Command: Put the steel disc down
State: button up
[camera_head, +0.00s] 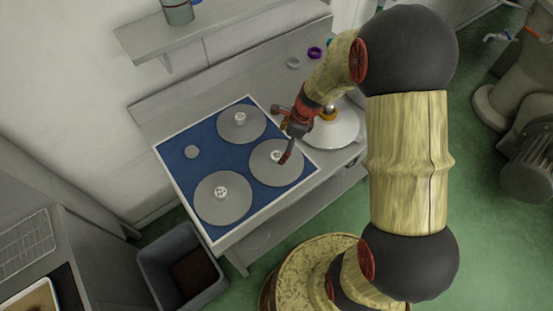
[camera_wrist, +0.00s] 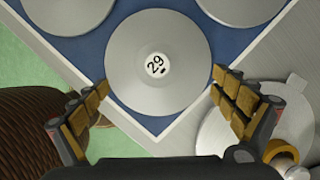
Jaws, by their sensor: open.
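Three grey steel discs lie on a blue mat with a white border (camera_head: 185,181). The disc marked 29 (camera_head: 264,171) is at the mat's right corner; it also shows flat in the middle of the wrist view (camera_wrist: 158,88). The other discs are the upper one (camera_head: 229,131) and the lower one (camera_head: 212,209); their marks are too small to read. My gripper (camera_head: 281,135) is over the disc marked 29. In the wrist view my gripper (camera_wrist: 160,80) is open, one finger on each side of that disc, with gaps showing. Nothing is held.
A small grey round piece (camera_head: 191,152) lies on the mat's left part. A pale round object with a brass knob (camera_head: 345,127) stands close behind my gripper. A grey bin (camera_head: 150,258) stands on the floor below the bench. A shelf (camera_head: 215,22) is on the wall above.

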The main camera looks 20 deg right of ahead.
aim_at(277, 156)
jog(key=b+x, duration=0.2)
jog(key=x, duration=0.5)
jog(key=shift+s+a+f, duration=0.15)
jog(key=shift+a+f, duration=0.05)
jog(key=shift+f, duration=0.2)
jog(key=c, duration=0.3)
jog(key=shift+s, duration=0.1)
jog(key=c, duration=0.4)
